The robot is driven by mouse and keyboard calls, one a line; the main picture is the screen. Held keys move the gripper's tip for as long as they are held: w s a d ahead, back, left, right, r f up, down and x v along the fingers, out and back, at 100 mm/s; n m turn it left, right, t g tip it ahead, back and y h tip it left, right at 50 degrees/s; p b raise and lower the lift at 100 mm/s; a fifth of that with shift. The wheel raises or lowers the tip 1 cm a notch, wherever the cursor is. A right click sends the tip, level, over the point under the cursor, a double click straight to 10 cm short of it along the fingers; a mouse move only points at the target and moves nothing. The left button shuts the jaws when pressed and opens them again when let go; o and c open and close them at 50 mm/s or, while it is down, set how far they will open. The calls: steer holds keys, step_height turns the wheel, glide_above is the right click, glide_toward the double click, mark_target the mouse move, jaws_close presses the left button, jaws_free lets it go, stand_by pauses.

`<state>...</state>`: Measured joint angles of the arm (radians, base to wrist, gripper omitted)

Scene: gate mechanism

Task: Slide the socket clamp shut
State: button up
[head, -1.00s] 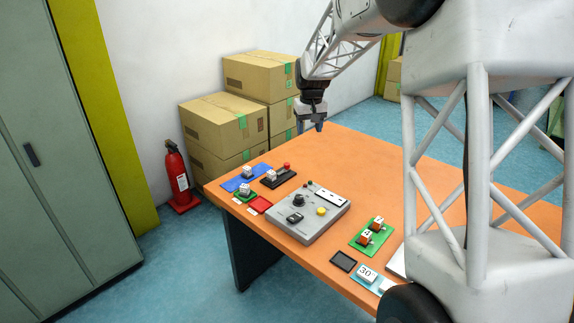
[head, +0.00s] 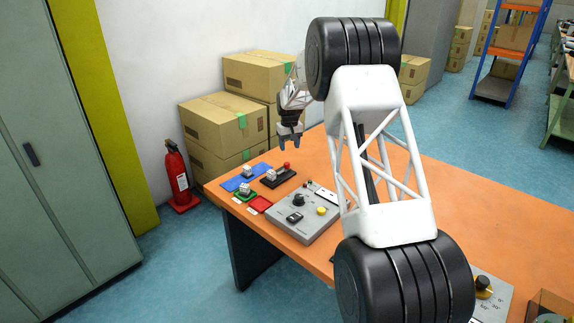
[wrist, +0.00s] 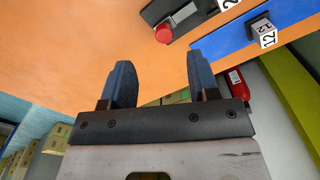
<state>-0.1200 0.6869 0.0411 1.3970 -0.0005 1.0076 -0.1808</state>
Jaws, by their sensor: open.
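My gripper (head: 291,145) is open and empty above the table's far left part. In the wrist view its two dark blue fingers (wrist: 160,66) stand apart with bare orange tabletop between and beyond them. A black base (head: 268,181) with a red knob (head: 287,164) and a white numbered block (head: 271,174) lies below; I cannot tell for sure that it is the socket clamp. In the wrist view its red knob (wrist: 163,34) shows beyond the fingers, apart from them. A blue plate (wrist: 225,42) with a block marked 12 (wrist: 262,31) lies right of it.
A green piece (head: 245,190), a red plate (head: 260,204) and a grey control panel (head: 305,222) sit nearby on the orange table (head: 470,210). Cardboard boxes (head: 222,122) stand behind the table. A fire extinguisher (head: 178,175) stands left. My arm hides part of the table.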

mark_target(287, 163)
steer(key=shift+w+a+f, duration=0.25)
steer(key=shift+w+f, duration=0.35)
steer(key=shift+f, duration=0.2)
steer(key=shift+w+a+f, duration=0.2)
steer(key=shift+w+f, duration=0.35)
steer(key=shift+f, duration=0.2)
steer(key=shift+f, duration=0.1)
steer(key=shift+f, duration=3.8)
jaws_close()
